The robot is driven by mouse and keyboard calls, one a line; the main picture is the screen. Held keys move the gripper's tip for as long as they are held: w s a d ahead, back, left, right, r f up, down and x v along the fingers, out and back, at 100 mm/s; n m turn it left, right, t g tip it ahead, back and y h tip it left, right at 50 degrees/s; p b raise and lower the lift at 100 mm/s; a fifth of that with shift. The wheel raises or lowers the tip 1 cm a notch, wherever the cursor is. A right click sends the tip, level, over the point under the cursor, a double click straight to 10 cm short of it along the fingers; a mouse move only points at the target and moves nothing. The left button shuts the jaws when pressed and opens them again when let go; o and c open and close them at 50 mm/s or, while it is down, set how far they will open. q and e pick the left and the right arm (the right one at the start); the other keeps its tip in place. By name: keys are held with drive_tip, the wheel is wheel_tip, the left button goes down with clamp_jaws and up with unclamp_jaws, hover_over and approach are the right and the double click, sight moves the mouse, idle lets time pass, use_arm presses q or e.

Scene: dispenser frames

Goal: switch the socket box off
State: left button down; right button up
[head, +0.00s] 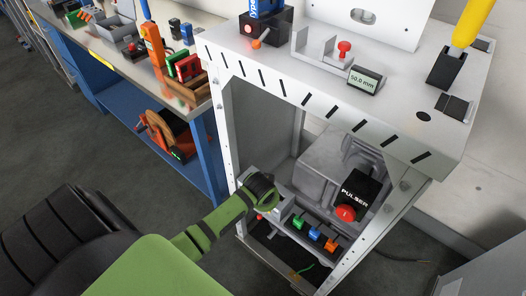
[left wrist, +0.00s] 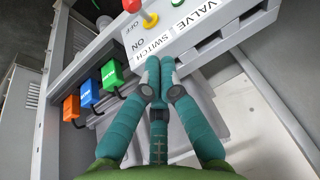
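The socket box (left wrist: 195,30) shows in the left wrist view as a pale panel marked SWITCH, ON, OFF and VALVE. Its switch lever (left wrist: 133,6) has a red ball on a yellow base and leans to the upper left; I cannot tell which setting it is in. In the head view a small red knob (head: 260,217) shows just below my left gripper (head: 268,198). In the left wrist view my left gripper (left wrist: 159,70) has its teal fingertips together, empty, below the SWITCH label and apart from the lever. My right gripper is out of view.
Green (left wrist: 112,75), blue (left wrist: 89,92) and orange (left wrist: 71,108) plugs line the strip beside the box. A black PULSER unit (head: 357,190) with a red button stands to the right inside the white frame (head: 300,85). A blue workbench (head: 125,90) stands at left.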

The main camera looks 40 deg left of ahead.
use_arm(q)
drive_tip(key=shift+s+a+f, duration=0.15)
drive_tip(key=shift+s+f, duration=0.05)
drive_tip(key=shift+f, duration=0.6)
drive_tip(key=shift+s+a+f, duration=0.15)
drive_tip(key=shift+a+f, duration=0.05)
drive_tip(key=shift+f, duration=0.65)
drive_tip(key=shift+s+a+f, duration=0.15)
drive_tip(key=shift+s+f, duration=0.05)
drive_tip(key=shift+f, duration=0.6)
